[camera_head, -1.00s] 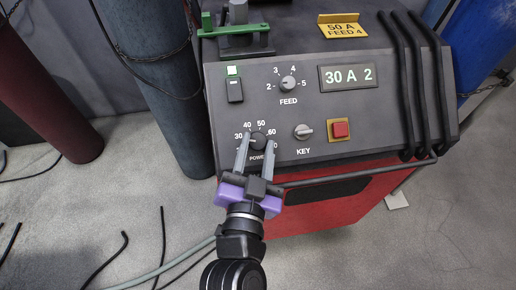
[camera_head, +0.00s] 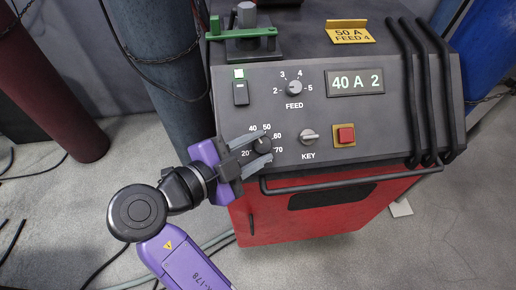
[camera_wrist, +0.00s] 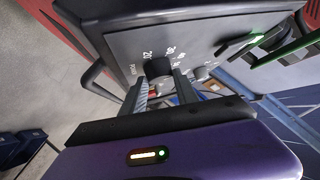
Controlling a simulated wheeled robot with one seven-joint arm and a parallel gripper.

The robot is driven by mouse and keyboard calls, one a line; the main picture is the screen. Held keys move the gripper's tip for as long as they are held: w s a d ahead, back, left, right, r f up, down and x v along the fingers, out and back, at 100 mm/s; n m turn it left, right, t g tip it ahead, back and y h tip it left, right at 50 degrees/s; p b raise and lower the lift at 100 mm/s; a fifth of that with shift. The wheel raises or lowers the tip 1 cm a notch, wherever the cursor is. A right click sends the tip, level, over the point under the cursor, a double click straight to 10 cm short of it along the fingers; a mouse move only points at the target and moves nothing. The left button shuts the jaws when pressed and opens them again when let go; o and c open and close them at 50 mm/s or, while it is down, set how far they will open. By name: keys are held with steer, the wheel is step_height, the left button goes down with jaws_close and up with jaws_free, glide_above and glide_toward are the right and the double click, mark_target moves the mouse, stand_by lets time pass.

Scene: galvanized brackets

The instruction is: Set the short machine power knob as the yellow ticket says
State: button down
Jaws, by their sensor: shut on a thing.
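The power knob (camera_head: 262,145) is a dark round knob at the lower left of the machine's front panel. My gripper (camera_head: 258,151) is shut on it, with the fingers coming from the left and the arm below left. The knob also shows in the wrist view (camera_wrist: 158,69) between the two fingers. The yellow ticket (camera_head: 349,36) on top of the machine reads "50 A FEED 4". The display (camera_head: 355,82) reads "40 A 2". The feed knob (camera_head: 294,88) sits above, its pointer toward the left by 2. Part of the power scale is hidden by my gripper.
The key switch (camera_head: 308,137) and a red button (camera_head: 345,134) on a yellow plate are to the right of the power knob. A lit switch (camera_head: 240,92) is above it. A dark handle bar (camera_head: 350,180) runs along the panel's lower edge. Gas cylinders (camera_head: 160,60) stand at the left.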

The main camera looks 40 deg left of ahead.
steer(key=m+g+h, duration=0.1)
steer(key=m, duration=0.1)
steer(key=shift+a+r+m+g+h, duration=0.1)
steer(key=shift+a+m+g+h, duration=0.25)
steer(key=shift+m+g+h, duration=0.05)
steer(key=shift+a+r+m+g+h+p, duration=0.1)
steer(key=shift+r+m+g+h+p, duration=0.2)
steer(key=shift+m+g+h+p, duration=0.55)
steer(key=m+g+p, duration=0.1)
steer(key=p, duration=0.1)
steer(key=m+g+p, duration=0.1)
steer(key=m+g, duration=0.1)
steer(key=shift+w+m+h+p, duration=0.2)
steer(key=shift+m+h+p, duration=0.05)
steer(key=shift+p, duration=0.1)
steer(key=shift+m+g+p, duration=0.3)
steer(key=shift+g+p, duration=0.05)
steer(key=shift+w+f, duration=0.1)
steer(key=shift+f, duration=0.05)
steer(key=c, duration=0.9)
jaws_free()
